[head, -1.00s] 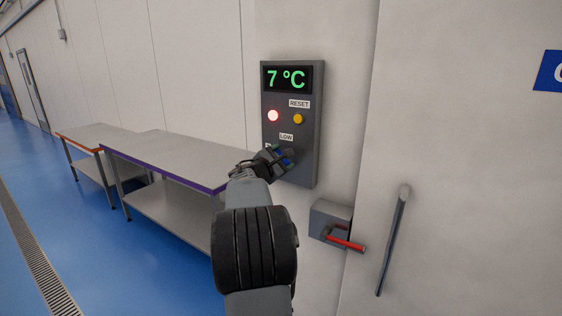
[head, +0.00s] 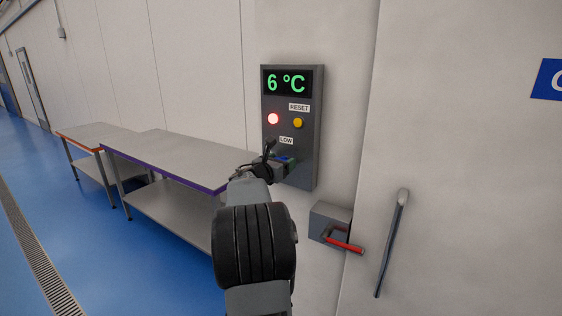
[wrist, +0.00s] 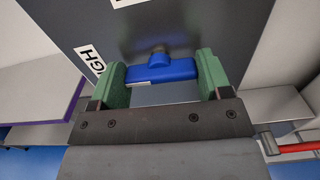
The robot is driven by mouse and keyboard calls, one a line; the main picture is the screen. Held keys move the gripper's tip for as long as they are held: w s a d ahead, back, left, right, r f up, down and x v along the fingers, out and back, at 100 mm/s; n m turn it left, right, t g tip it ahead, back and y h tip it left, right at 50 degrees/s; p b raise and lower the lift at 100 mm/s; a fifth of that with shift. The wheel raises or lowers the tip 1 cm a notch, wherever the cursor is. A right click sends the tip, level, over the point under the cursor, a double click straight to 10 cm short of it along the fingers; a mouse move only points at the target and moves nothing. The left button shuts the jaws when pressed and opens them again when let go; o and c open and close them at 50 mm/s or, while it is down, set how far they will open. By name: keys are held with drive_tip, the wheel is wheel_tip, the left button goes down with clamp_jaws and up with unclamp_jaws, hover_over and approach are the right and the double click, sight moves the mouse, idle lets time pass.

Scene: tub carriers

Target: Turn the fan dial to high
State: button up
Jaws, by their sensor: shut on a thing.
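The grey control panel (head: 309,150) is on the wall in the head view, with a green 6 °C display (head: 287,82) and a LOW label (head: 286,141). The blue fan dial (wrist: 160,69) is a bar on a round hub in the wrist view, where a label ending in GH (wrist: 91,58) shows to its left. My gripper (head: 283,160) is at the lower part of the panel. In the wrist view its green pads (wrist: 160,77) are shut on the two ends of the dial. The gripper mostly hides the dial in the head view.
A red-handled lever (head: 343,243) is below right, beside a long door handle (head: 393,242). A purple-edged table (head: 170,158) stands left.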

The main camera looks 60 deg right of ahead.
idle(0.4)
drive_tip(key=o, duration=0.9)
drive_tip(key=shift+a, duration=0.1)
drive_tip(key=a+b, duration=0.3)
drive_tip(key=a, duration=1)
drive_tip(key=shift+a, duration=0.3)
